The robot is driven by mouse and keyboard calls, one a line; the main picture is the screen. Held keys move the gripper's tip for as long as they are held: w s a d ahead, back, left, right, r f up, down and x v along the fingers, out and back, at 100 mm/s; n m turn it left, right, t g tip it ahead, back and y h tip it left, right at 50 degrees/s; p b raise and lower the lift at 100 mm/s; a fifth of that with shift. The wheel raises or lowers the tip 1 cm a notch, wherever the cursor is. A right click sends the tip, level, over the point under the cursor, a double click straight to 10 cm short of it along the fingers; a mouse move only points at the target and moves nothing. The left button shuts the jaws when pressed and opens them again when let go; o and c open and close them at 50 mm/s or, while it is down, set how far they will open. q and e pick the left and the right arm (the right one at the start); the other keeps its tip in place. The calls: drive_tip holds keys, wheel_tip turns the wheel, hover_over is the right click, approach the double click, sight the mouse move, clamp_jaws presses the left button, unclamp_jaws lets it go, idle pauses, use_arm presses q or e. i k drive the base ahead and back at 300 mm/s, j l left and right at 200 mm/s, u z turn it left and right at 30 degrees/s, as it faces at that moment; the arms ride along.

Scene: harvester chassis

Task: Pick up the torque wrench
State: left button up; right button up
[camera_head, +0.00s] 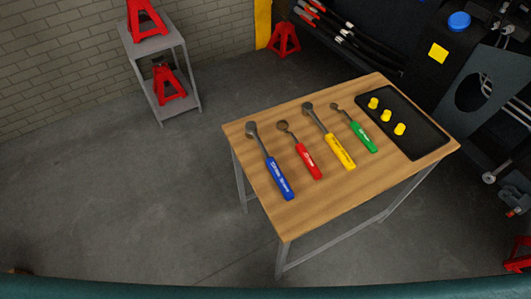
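Several wrench-like tools with dark metal heads and coloured handles lie side by side on a wooden table (340,195). They are a long blue-handled tool (279,180), a shorter red-handled tool (308,161), a long yellow-handled tool (340,151) and a shorter green-handled tool (363,138). The handles carry small lettering that is too small to read, so I cannot tell which one is the torque wrench. All heads point to the back left of the table. Neither of my grippers is in view.
A black tray (428,146) with yellow knobs (386,116) sits at the table's right. A grey shelf stand (152,45) with red jack stands (168,85) is at the back left. The dark harvester chassis (405,45) stands behind the table. Floor left of the table is clear.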

sight(251, 127)
drive_tip(key=k+l+u, duration=0.25)
drive_tip(key=l+u, duration=0.25)
drive_tip(key=k+l+u, duration=0.25)
drive_tip(key=u, duration=0.2)
drive_tip(key=k+l+u, duration=0.25)
drive_tip(key=u, duration=0.25)
drive_tip(key=k+j, duration=0.05)
drive_tip(key=k, duration=0.05)
